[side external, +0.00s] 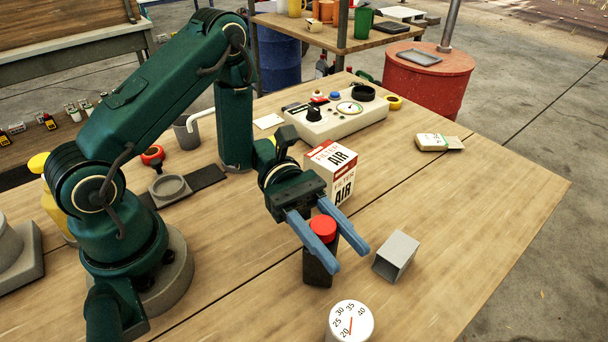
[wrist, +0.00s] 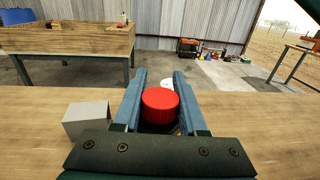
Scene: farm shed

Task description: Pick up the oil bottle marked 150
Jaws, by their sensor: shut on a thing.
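A dark bottle with a red cap (side external: 318,268) stands upright on the wooden table in the side external view. No marking on it can be read from here. My gripper (side external: 332,257) reaches down over it, with one blue finger on each side, and is shut on it. In the wrist view the red cap (wrist: 160,105) sits between the two blue fingers (wrist: 158,98). The body of the bottle is mostly hidden there by the cap and the gripper. The bottle's base appears to be at the table surface; I cannot tell whether it touches.
A grey open square tube (side external: 396,256) lies right of the bottle. A round white dial (side external: 350,321) stands in front. An air filter box (side external: 331,175) is close behind my gripper. A control box (side external: 335,118) sits farther back. The table's right side is mostly clear.

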